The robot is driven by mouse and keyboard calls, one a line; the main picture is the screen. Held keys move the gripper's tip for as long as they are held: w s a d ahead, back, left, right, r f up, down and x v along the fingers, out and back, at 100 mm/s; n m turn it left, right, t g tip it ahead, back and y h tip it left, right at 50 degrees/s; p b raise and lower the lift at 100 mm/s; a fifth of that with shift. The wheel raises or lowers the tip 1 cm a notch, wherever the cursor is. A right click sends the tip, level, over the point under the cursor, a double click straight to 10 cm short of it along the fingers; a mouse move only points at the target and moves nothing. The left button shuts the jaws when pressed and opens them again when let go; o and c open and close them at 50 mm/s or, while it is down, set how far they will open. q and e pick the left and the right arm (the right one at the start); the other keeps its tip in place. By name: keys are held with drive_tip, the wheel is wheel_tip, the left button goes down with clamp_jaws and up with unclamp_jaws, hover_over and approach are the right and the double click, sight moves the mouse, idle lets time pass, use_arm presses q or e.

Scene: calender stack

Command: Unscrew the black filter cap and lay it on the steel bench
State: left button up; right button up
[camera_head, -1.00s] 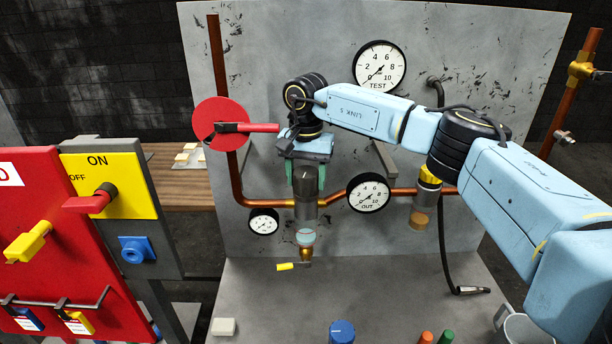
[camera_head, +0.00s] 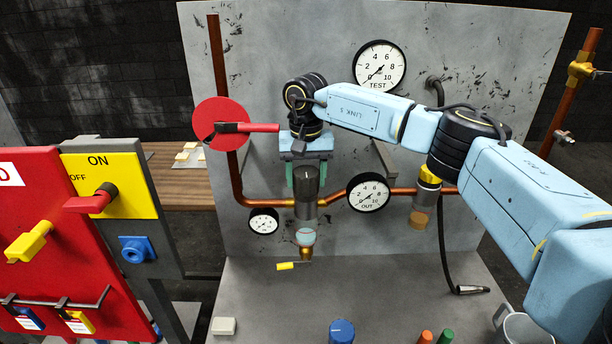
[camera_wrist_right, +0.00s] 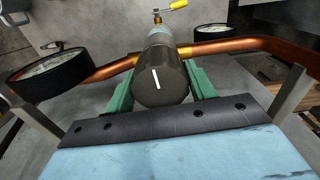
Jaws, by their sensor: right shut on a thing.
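The black filter cap (camera_head: 306,181) tops the filter on the copper pipe, in front of the grey panel. Its top with a white line shows in the right wrist view (camera_wrist_right: 158,80). My right gripper (camera_head: 305,178) reaches down from above and is shut on the cap, with a green finger on either side of it in the wrist view (camera_wrist_right: 160,88). Below the cap hang a clear bowl (camera_head: 305,237) and a brass drain with a yellow lever (camera_head: 286,266). The steel bench (camera_head: 270,305) lies below. My left gripper is not in view.
A red disc with a red handle (camera_head: 217,122) is left of my gripper. Gauges (camera_head: 369,193) flank the filter. A white block (camera_head: 223,326), a blue knob (camera_head: 341,331) and a grey mug (camera_head: 515,328) stand along the front. The middle of the bench is clear.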

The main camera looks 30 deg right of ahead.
drive_tip(key=shift+f+n, duration=0.15)
drive_tip(key=shift+n, duration=0.35)
drive_tip(key=shift+n, duration=1.1)
drive_tip(key=o, duration=1)
